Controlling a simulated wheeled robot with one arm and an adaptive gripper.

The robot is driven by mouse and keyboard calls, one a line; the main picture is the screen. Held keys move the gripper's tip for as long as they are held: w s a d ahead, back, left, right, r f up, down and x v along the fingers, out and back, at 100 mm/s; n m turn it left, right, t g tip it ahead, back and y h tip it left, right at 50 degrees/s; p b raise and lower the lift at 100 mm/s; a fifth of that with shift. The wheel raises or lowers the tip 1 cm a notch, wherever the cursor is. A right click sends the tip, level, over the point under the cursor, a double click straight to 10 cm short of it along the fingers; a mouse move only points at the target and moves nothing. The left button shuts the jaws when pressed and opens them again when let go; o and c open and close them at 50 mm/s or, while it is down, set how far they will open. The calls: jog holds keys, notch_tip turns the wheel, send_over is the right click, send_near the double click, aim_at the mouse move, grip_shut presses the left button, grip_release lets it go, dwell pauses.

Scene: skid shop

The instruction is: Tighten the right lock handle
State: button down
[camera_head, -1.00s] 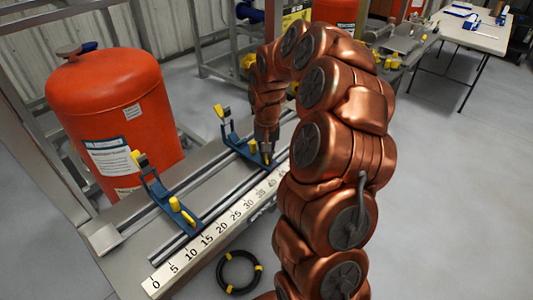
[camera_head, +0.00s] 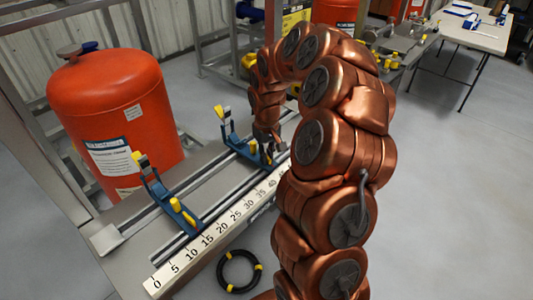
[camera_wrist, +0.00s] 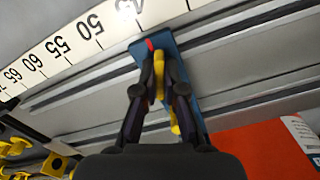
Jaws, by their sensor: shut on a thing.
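The right lock handle is a yellow lever on the right blue bracket (camera_head: 232,138), which sits across the metal rails. My gripper (camera_head: 266,146) reaches down to the front end of this bracket in the head view and partly covers the handle. In the wrist view, the dark fingers of my gripper (camera_wrist: 160,76) are shut on the yellow handle (camera_wrist: 159,88), over the blue bracket end (camera_wrist: 190,75). More yellow shows lower down beside the right finger. The left blue bracket (camera_head: 157,188) has its own yellow handle (camera_head: 183,213), untouched.
A white ruler strip (camera_head: 222,228) runs along the front of the bench. A large red tank (camera_head: 118,110) stands behind it. A black cable coil (camera_head: 239,271) lies on the floor in front. A white table (camera_head: 480,34) stands far right, with clear floor before it.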

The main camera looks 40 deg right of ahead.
jog(key=shift+n+p, duration=0.4)
jog(key=shift+n, duration=1.3)
jog(key=c, duration=1.3)
grip_release()
jog(key=shift+n, duration=0.4)
jog(key=shift+o, duration=0.2)
jog(key=shift+r, duration=0.1)
jog(key=shift+r+p, duration=0.85)
jog(key=shift+r, duration=2.55)
